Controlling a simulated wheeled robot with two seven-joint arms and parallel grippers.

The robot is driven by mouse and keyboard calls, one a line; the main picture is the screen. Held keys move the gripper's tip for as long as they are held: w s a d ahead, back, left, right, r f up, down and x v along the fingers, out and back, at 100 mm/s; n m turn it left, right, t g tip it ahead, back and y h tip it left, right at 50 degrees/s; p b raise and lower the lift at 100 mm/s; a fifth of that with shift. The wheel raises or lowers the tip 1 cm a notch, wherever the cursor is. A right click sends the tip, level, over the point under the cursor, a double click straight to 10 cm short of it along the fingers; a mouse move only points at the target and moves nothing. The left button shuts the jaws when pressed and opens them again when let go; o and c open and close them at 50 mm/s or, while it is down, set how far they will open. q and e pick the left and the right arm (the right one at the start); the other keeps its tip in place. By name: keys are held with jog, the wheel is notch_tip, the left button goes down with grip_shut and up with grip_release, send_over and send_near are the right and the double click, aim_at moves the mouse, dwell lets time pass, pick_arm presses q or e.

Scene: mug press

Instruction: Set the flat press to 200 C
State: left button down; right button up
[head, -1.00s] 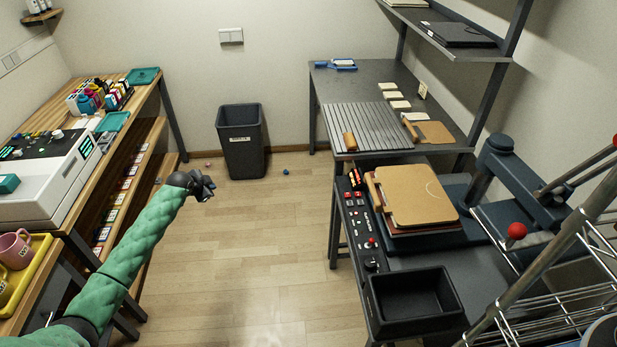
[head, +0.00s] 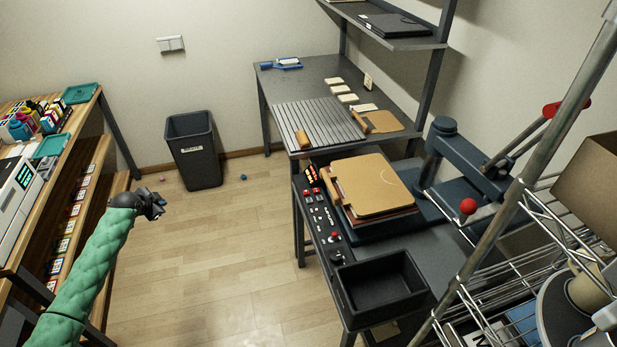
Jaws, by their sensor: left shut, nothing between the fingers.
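The flat press (head: 449,142) stands on the dark table at the right, with a dark blue arm and a red-knobbed lever. A tan board (head: 372,185) lies over its bed. Its control panel (head: 322,222) runs along the table's left edge, with red buttons, a red-topped switch and a small lit red display (head: 312,175), whose digits are too small to read. My left gripper (head: 157,204) is shut and empty over the open floor, well left of the panel. My right gripper is not in view.
A black bin (head: 380,289) sits at the table's front. A wire rack (head: 510,260) with a metal post stands at the right. A trash bin (head: 194,152) stands by the back wall. A wooden bench (head: 92,110) is at the left.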

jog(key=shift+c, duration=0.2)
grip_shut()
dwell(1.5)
